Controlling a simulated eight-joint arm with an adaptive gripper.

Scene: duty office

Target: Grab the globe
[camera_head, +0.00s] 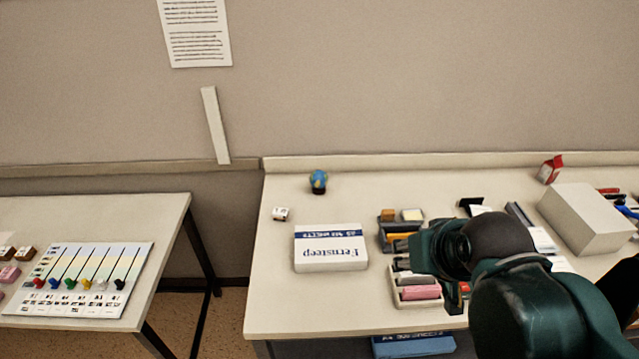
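The globe (318,179) is a small blue ball with yellow-green patches on a dark base. It stands upright near the back left of the right-hand table. My dark green arm enters from the lower right and reaches over the right-hand table. Its end is at the right of the white box, well to the right of and nearer than the globe. Nothing touches the globe.
Trays of stationery (398,235) and a large pale box (585,218) stand to the right. A gap separates the left table (90,212). A wall is behind.

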